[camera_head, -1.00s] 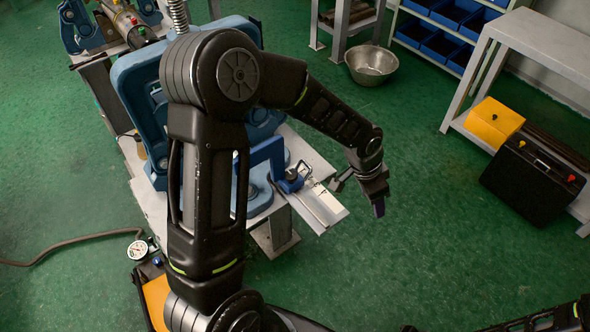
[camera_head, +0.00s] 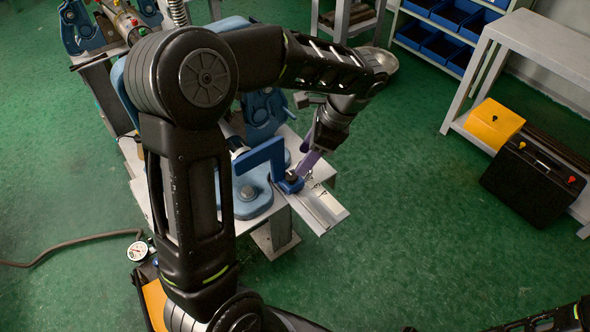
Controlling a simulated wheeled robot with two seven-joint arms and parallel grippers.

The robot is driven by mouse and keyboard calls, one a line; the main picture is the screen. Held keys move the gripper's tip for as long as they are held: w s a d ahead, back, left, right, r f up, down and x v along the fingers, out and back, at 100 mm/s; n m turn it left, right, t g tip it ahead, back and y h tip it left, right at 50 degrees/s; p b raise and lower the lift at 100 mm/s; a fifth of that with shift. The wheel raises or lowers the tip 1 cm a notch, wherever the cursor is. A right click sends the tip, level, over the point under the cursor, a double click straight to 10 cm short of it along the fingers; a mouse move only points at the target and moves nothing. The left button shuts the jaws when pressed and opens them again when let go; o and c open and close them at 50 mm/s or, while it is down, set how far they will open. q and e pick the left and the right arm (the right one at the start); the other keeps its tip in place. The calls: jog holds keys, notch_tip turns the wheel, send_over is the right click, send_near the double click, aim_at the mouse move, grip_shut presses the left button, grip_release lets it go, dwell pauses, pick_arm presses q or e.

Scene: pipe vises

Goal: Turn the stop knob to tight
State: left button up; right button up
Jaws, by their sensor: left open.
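A blue stop bracket (camera_head: 262,153) stands on a pale metal rail (camera_head: 322,208) at the front right of the bench. A small blue clamp block (camera_head: 289,183) sits at its foot on the rail. The stop knob is not clearly told apart here; it is small and partly behind my gripper. My left gripper (camera_head: 304,134) is open, with its purple-padded finger just above and right of the clamp block. I cannot tell whether it touches. My right gripper is not seen; only part of my right arm shows at the bottom right.
Blue pipe vises (camera_head: 262,110) stand on the bench behind my left arm. A metal bowl (camera_head: 385,62) is on the floor behind the arm. The green floor between is clear.

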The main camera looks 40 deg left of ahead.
aim_at(292, 175)
pick_arm(q)
jog(key=x, duration=0.6)
jog(key=shift+s+a+f, duration=0.1)
jog(key=shift+a+f, duration=0.1)
jog(key=shift+f, duration=0.15)
jog(key=shift+c, duration=0.4)
grip_shut()
